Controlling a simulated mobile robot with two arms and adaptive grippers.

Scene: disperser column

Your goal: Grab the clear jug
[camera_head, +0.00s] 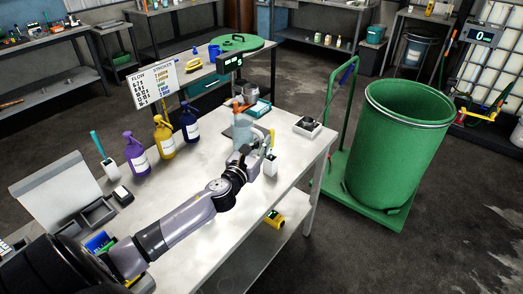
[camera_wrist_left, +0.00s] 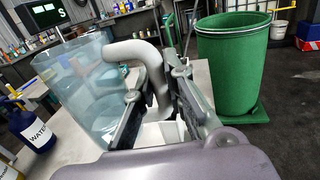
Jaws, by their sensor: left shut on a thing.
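The clear jug (camera_head: 242,132) is pale blue and see-through, with a grey handle. In the head view it is upright at the middle of the workbench, partly hidden by my left gripper (camera_head: 257,150). In the left wrist view the jug (camera_wrist_left: 82,88) fills the left side, and its handle (camera_wrist_left: 142,50) curves down between the fingers. My left gripper (camera_wrist_left: 165,105) is shut on the handle. I cannot tell whether the jug's base touches the bench. My right gripper is not in view.
Purple, yellow and blue bottles (camera_head: 190,120) stand left on the workbench (camera_head: 190,212). A small scale (camera_head: 308,126) sits near the right edge. A green barrel (camera_head: 395,145) stands on a cart beyond.

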